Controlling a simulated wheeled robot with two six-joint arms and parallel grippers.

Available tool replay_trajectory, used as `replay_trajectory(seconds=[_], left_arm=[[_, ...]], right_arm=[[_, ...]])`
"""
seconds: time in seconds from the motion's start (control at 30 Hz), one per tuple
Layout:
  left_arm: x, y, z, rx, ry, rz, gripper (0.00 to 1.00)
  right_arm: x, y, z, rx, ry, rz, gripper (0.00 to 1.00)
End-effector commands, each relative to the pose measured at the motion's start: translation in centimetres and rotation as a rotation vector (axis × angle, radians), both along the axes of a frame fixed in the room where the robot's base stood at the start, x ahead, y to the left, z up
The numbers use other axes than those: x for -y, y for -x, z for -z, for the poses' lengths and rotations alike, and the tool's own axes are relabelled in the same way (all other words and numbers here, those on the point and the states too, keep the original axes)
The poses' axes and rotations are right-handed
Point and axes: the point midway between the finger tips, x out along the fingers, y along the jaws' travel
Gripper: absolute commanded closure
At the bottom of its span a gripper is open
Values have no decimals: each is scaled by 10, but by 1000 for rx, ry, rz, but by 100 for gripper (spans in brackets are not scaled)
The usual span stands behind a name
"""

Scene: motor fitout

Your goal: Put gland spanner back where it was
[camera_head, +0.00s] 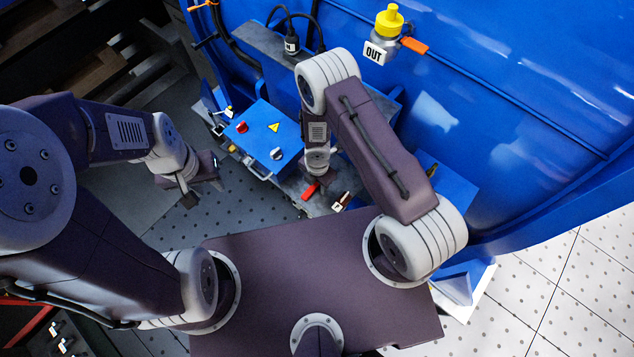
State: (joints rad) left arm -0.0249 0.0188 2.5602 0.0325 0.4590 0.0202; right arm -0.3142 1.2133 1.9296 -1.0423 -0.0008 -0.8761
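I cannot single out the gland spanner for certain. A small red-handled piece (311,190) shows right at my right gripper (314,180), over the grey ledge in front of the blue tank. The gripper's fingers are mostly hidden by its own wrist, so I cannot tell whether it holds this piece. My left gripper (202,192) hangs over the dark perforated floor, left of the blue box. Its two fingers look apart, with nothing seen between them.
A blue control box (263,140) with red and white knobs stands between my grippers. A small tagged copper-coloured part (341,201) lies right of the red piece. The blue tank (500,90) fills the right, with a yellow-capped outlet (388,22). Tools lie at lower left (64,345).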

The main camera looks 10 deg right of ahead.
Motion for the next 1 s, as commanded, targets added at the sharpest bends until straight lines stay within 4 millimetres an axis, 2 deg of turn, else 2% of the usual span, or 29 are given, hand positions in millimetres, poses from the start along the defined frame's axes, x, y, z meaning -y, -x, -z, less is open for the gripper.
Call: replay_trajectory(seconds=[0.17, 0.27, 0.6, 0.67, 0.77, 1.0], left_arm=[[0, 0, -12, 0, 0, 0, 64], [0, 0, -28, 0, 0, 0, 64], [0, 0, -109, 0, 0, 0, 64], [0, 0, -118, 0, 0, 0, 64], [0, 0, -124, 0, 0, 0, 64], [0, 0, -120, 0, 0, 0, 64]], right_arm=[[0, 0, -12, 0, 0, 0, 59], [0, 0, -29, 1, -1, 0, 59], [0, 0, -108, 0, 0, -1, 59], [0, 0, -117, 0, 0, 0, 59], [0, 0, -123, 0, 0, 0, 59], [0, 0, -120, 0, 0, 0, 59]])
